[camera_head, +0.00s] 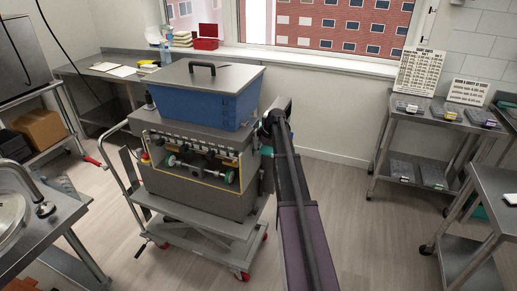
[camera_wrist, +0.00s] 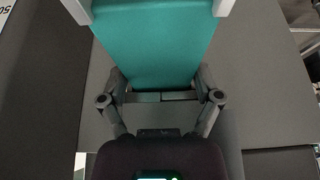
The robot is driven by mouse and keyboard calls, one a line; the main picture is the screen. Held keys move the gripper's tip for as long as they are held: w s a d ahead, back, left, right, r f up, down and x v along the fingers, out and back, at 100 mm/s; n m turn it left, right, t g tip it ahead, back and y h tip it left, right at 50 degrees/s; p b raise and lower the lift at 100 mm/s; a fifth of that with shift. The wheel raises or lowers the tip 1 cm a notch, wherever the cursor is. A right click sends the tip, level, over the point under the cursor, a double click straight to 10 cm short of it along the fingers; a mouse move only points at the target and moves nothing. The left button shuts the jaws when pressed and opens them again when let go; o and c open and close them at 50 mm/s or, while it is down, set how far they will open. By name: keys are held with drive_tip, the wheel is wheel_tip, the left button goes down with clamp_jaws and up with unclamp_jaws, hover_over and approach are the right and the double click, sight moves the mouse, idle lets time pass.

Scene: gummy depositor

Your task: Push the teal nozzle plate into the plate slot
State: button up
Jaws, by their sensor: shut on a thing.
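The teal nozzle plate (camera_wrist: 155,45) fills the upper middle of the wrist view, between the fingers of my gripper (camera_wrist: 150,8), which is shut on it. The plate's far end runs out of the top of the picture. In the camera_head view my arm reaches the right side of the depositor (camera_head: 195,185), a grey machine with a blue hopper (camera_head: 205,95). The gripper is mostly hidden there behind my own arm. I cannot make out the plate slot in either view, nor whether the plate touches it.
The depositor stands on a wheeled grey cart (camera_head: 205,236). A shelf trolley (camera_head: 440,122) with several small trays stands at the right, and a steel table (camera_head: 490,190) at the front right. Open floor (camera_head: 365,240) lies between my arm and these.

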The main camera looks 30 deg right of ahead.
drive_tip(key=s+d, duration=1.1)
drive_tip(key=s, duration=0.2)
drive_tip(key=shift+s+d, duration=0.15)
idle(3.5)
